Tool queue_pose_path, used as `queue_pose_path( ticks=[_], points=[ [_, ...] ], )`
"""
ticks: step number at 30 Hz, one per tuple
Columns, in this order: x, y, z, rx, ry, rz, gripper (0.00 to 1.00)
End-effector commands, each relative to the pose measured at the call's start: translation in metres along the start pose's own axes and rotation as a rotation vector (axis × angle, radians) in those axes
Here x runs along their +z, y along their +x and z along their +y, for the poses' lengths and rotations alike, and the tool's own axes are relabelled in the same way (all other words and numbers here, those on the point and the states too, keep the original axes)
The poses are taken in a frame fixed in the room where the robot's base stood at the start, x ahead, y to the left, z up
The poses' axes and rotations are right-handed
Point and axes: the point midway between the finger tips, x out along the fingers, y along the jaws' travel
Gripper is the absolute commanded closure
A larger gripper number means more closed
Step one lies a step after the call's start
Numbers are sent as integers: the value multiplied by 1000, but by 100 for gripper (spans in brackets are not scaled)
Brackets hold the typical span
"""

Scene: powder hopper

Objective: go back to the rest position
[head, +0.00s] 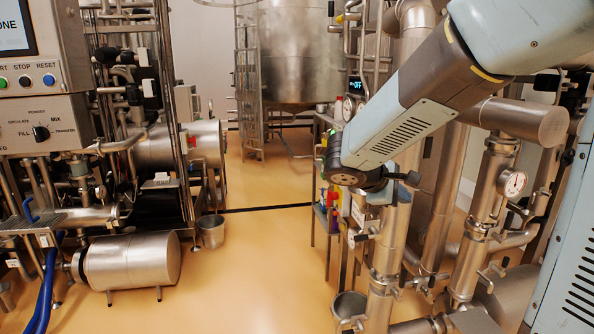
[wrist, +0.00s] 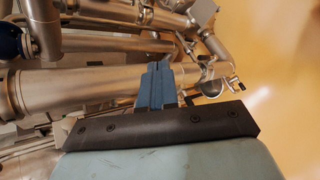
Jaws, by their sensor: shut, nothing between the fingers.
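In the wrist view my gripper (wrist: 158,70) shows as blue fingers closed together above a dark bar, with nothing between them. Steel pipes lie behind the fingers in that view. In the head view my arm comes in from the upper right and slants down to a dark end in front of the vertical steel pipes (head: 398,235). The fingers are hard to make out there. I cannot tell how far the arm is from the pipes.
A pressure gauge (head: 512,183) sits on a pipe at the right. A control panel (head: 38,125) with a knob and a horizontal steel cylinder (head: 130,262) are at the left. A bucket (head: 211,231) stands on the floor. The yellow floor (head: 255,285) in the middle is clear.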

Motion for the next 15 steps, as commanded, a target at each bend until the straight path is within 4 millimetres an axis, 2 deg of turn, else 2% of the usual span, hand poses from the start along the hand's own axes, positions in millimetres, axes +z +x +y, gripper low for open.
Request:
queue_pose_path(
  ticks=[1, 6, 15],
  points=[
    [16, -2, -4, -44, 59, 7, 100],
    [58, -9, -28, -204, 250, 40, 100],
    [107, -38, -70, -457, 600, 144, 100]
  ],
)
